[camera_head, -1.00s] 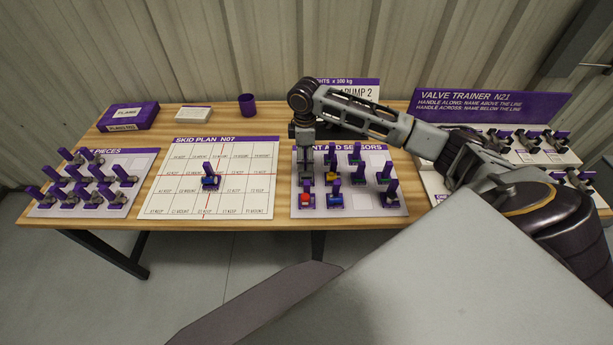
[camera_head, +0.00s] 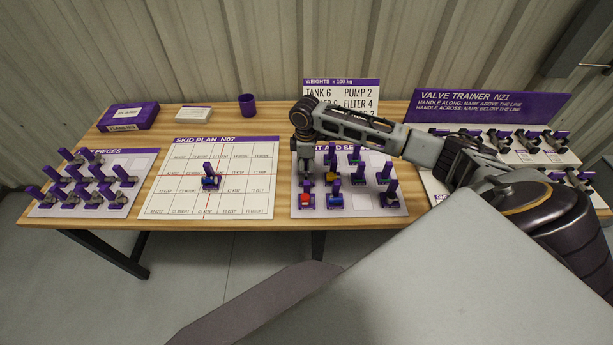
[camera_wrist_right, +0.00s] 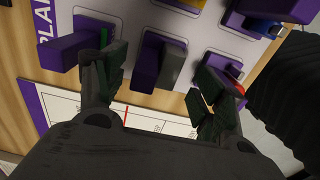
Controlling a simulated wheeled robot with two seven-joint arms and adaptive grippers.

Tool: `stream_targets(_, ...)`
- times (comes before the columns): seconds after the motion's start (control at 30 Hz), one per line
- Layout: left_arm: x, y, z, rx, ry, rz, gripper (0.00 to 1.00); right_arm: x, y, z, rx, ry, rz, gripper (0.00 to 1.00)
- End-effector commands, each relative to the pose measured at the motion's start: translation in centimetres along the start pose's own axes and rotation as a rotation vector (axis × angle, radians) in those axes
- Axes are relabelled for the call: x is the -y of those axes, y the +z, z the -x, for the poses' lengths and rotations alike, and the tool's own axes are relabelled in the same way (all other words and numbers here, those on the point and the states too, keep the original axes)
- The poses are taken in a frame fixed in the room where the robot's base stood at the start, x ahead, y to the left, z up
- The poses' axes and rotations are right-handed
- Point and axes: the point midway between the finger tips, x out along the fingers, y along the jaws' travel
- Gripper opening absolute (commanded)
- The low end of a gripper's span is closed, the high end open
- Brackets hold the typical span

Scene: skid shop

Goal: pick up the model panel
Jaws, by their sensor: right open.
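My right gripper (camera_head: 305,176) is over the left part of the plant and sensors board (camera_head: 376,208), pointing down. In the right wrist view the gripper (camera_wrist_right: 160,78) is open. A grey model with a purple upright handle (camera_wrist_right: 150,62) stands between its fingertips, with a gap on both sides. It may be the model panel; I read no label on it. A purple-handled piece with green on it (camera_wrist_right: 75,50) is at the left finger, and a red piece with a purple handle (camera_wrist_right: 215,82) is at the right finger. My left gripper is out of view.
Other models, including a yellow one (camera_head: 332,178) and a blue one (camera_head: 335,200), stand close by on the board. The skid plan (camera_head: 250,200) bears one blue piece (camera_head: 210,182). The valve trainer (camera_head: 490,100) is at the right, a purple cup (camera_head: 247,104) at the back.

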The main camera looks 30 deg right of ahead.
Motion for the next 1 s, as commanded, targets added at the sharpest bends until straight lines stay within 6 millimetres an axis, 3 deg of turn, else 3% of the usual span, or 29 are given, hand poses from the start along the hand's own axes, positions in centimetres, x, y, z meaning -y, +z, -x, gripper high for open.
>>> stream_targets(0.33,0.0,0.0,0.3,0.0,0.0,0.0,0.4,-0.2,0.2,-3.5,0.0,0.0,0.0,0.7)
stream_targets(0.87,0.0,0.0,0.3,0.0,0.0,0.0,0.4,-0.2,0.2,-3.8,0.0,0.0,0.0,0.7)
stream_targets(1.0,0.0,0.0,0.3,0.0,0.0,0.0,0.4,-0.2,0.2,-3.8,0.0,0.0,0.0,0.52)
